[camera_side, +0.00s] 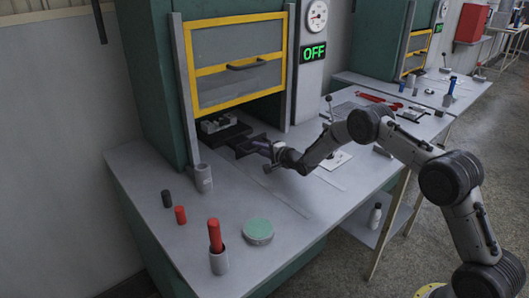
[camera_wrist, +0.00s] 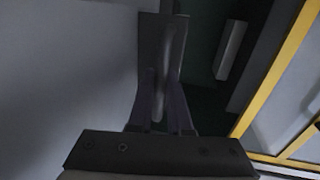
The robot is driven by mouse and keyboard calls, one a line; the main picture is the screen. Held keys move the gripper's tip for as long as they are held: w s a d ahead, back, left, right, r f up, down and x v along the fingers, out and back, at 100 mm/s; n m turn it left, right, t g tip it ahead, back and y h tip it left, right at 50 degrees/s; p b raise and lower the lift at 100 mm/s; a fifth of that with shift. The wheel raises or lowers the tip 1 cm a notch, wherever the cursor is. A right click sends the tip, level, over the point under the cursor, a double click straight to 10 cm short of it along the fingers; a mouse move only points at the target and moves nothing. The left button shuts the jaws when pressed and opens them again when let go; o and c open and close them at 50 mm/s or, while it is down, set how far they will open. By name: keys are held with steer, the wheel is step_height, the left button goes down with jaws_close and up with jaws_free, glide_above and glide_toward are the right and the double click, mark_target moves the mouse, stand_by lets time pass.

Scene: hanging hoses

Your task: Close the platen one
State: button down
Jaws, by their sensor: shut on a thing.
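The nearer green press has a dark sliding platen (camera_side: 222,134) under its raised yellow-framed guard (camera_side: 238,62). The platen sticks out of the press opening toward my arm, with grey blocks (camera_side: 215,123) on it. My gripper (camera_side: 252,147) is at the platen's front edge. In the wrist view, my gripper (camera_wrist: 160,105) is shut on a dark handle (camera_wrist: 160,35) that runs away from the camera. The gripper and wrist hide part of the front edge, and the wrist view is dim.
A red cylinder in a grey cup (camera_side: 218,260), a round green-topped tin (camera_side: 257,231), and small red and black cylinders (camera_side: 180,215) stand on the bench's front left. A green OFF display (camera_side: 314,52) and a gauge (camera_side: 317,16) are on the press. A second press stands behind at right.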

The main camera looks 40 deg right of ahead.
steer(key=shift+w+r, duration=0.1)
steer(key=shift+w, duration=0.05)
steer(key=c, duration=0.8)
jaws_free()
steer(key=shift+c, duration=0.2)
steer(key=v, duration=1.3)
steer(key=shift+s, duration=0.4)
